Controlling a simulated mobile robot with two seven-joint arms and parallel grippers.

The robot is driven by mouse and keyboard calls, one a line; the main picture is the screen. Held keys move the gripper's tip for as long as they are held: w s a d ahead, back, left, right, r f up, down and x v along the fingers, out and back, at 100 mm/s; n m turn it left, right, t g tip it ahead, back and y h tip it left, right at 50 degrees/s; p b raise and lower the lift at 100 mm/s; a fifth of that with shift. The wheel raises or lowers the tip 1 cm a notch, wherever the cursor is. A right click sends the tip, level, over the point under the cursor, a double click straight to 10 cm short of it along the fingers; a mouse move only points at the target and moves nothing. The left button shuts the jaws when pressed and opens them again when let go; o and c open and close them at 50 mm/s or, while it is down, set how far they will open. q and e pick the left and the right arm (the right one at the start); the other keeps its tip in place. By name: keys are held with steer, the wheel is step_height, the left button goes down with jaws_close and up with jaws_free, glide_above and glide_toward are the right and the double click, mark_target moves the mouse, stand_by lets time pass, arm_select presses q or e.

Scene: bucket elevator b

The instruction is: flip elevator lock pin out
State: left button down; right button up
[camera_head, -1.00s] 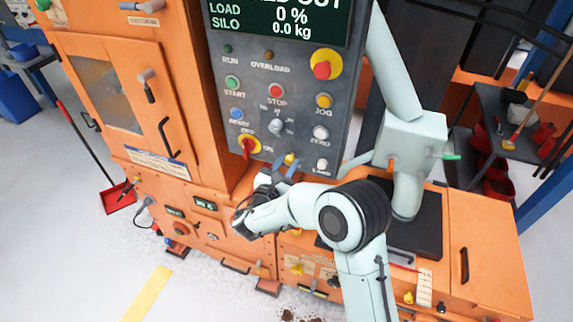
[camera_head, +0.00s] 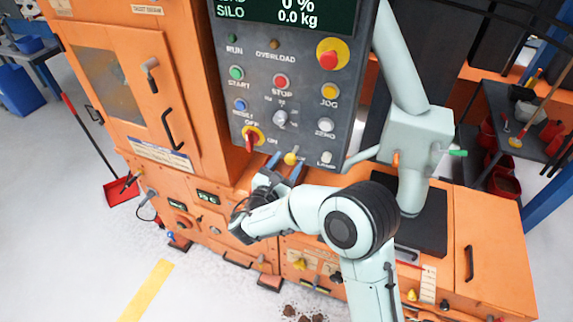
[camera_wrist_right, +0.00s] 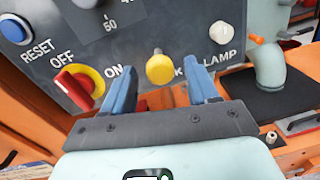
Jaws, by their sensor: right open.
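A yellow round knob (camera_head: 291,158), which looks like the lock pin, sticks out at the lower edge of the grey control panel (camera_head: 299,107). In the right wrist view the knob (camera_wrist_right: 160,69) appears between my two blue fingers. A label beside it is mostly hidden by a finger; only a "K" shows. My right gripper (camera_head: 284,169) is open and empty just below the panel, its fingertips pointing at the knob. I cannot tell whether either finger touches it. My left gripper is not in view.
Left of the knob is a red switch (camera_head: 251,140) on a yellow disc, marked OFF and ON. Right of it is the white LAMP button (camera_head: 326,157). An orange cabinet (camera_head: 164,85) stands to the left. A pale pipe and box (camera_head: 411,137) rise close on the right.

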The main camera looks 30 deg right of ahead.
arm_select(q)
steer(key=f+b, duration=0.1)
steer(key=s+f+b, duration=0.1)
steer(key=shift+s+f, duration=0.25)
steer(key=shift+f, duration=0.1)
arm_select(e)
steer(key=v, duration=1.3)
steer(key=shift+s+a, duration=0.15)
steer(key=shift+a, duration=0.05)
